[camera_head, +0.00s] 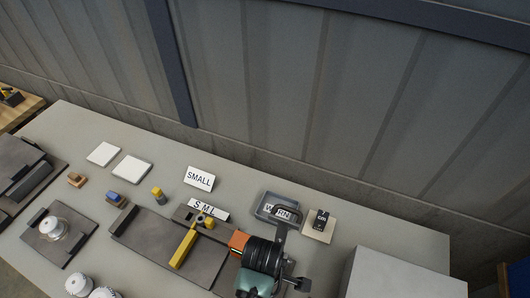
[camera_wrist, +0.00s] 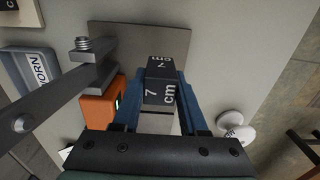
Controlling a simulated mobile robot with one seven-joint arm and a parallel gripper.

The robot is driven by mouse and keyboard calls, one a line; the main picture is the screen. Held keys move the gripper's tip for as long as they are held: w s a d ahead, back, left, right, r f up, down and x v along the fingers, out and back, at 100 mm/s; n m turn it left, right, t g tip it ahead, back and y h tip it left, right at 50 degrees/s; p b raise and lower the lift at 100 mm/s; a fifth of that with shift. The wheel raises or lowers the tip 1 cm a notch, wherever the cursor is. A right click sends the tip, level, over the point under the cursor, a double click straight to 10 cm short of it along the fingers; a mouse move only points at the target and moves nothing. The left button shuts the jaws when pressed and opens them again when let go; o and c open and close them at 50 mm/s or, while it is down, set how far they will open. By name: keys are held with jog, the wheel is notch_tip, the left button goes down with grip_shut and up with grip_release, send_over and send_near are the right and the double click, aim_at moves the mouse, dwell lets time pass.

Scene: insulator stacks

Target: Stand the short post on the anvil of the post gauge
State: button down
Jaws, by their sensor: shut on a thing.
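A dark block marked "7 cm" (camera_wrist: 160,90), seemingly the short post, sits between the blue fingers of my gripper (camera_wrist: 160,95) in the wrist view. Both fingers lie along its sides. In the head view my wrist hides the fingertips; a dark block with "cm" lettering (camera_head: 321,218) shows over a tan plate, and I cannot tell if it is the same one. A dark arm with a bolt (camera_wrist: 60,88) and an orange box (camera_wrist: 98,112) stand left of the fingers, perhaps the post gauge. Its anvil is not clearly seen.
A grey "WORN" tray (camera_head: 264,211) lies beside the tan plate (camera_head: 318,238). White discs (camera_wrist: 232,121) lie right of the fingers. A dark board with a yellow bar (camera_head: 183,247) lies to the left. A large grey box (camera_head: 400,275) is at the right.

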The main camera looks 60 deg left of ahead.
jog(key=shift+f, duration=2.3)
jog(key=shift+f, duration=0.15)
jog(key=shift+c, duration=2.2)
grip_release()
notch_tip(320, 180, up, 12)
jog(key=shift+r, duration=0.15)
